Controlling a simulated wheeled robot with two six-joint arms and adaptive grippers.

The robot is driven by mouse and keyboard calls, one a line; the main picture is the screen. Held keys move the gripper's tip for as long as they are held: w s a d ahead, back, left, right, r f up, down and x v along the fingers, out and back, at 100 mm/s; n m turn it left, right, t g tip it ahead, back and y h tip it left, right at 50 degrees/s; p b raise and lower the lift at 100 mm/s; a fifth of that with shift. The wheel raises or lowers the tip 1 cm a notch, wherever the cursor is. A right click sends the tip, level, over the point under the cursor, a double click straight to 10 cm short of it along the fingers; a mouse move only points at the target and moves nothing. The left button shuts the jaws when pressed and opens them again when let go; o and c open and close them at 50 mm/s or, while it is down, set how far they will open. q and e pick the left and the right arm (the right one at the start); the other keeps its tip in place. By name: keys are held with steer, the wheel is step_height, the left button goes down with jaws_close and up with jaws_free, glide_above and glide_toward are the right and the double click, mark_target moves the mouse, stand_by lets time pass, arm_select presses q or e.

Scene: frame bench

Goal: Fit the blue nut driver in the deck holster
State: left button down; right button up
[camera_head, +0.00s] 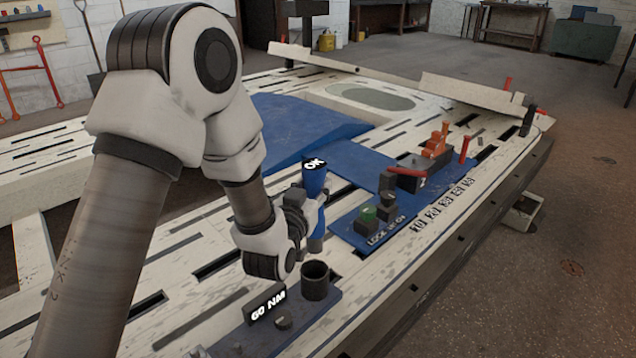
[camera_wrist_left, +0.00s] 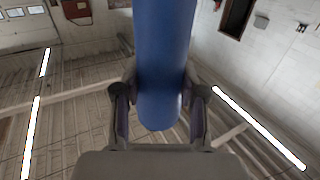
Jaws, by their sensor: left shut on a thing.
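The blue nut driver (camera_head: 314,181) stands roughly upright with a display reading "OK" on its top. My left gripper (camera_head: 312,208) is shut on it and holds it above the bench. In the left wrist view the nut driver (camera_wrist_left: 163,60) is a thick blue cylinder between the two fingers of the left gripper (camera_wrist_left: 160,105). The deck holster (camera_head: 315,280) seems to be the dark round cup on a blue plate at the front. It is open at the top, below the nut driver and apart from it. My right gripper is not in view.
A "60 NM" display (camera_head: 265,304) stands left of the cup. To the right, a blue panel (camera_head: 372,228) carries a green button (camera_head: 369,213) and a black box with red levers (camera_head: 410,175). White rails (camera_head: 470,92) lie at the back of the slotted bench.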

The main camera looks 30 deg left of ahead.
arm_select(q)
steer(key=shift+s+r, duration=0.1)
steer(key=shift+r, duration=0.05)
steer(key=shift+f+b, duration=0.35)
steer(key=shift+f, duration=0.15)
steer(key=b, duration=0.4)
glide_above(312, 245)
steer(key=w, duration=0.1)
steer(key=shift+w+a+f, duration=0.1)
steer(key=shift+f, duration=1.15)
steer(key=shift+w+a+f, duration=0.1)
steer(key=shift+f, duration=1.15)
steer(key=shift+d+f+b, duration=0.1)
steer(key=shift+f+b, duration=3.05)
steer(key=shift+f, duration=1.3)
steer(key=c, duration=0.6)
jaws_free()
steer(key=shift+s, duration=0.1)
steer(key=shift+f, duration=0.1)
steer(key=shift+s, duration=0.15)
steer(key=s, duration=0.4)
steer(key=s+d, duration=0.1)
steer(key=s, duration=0.2)
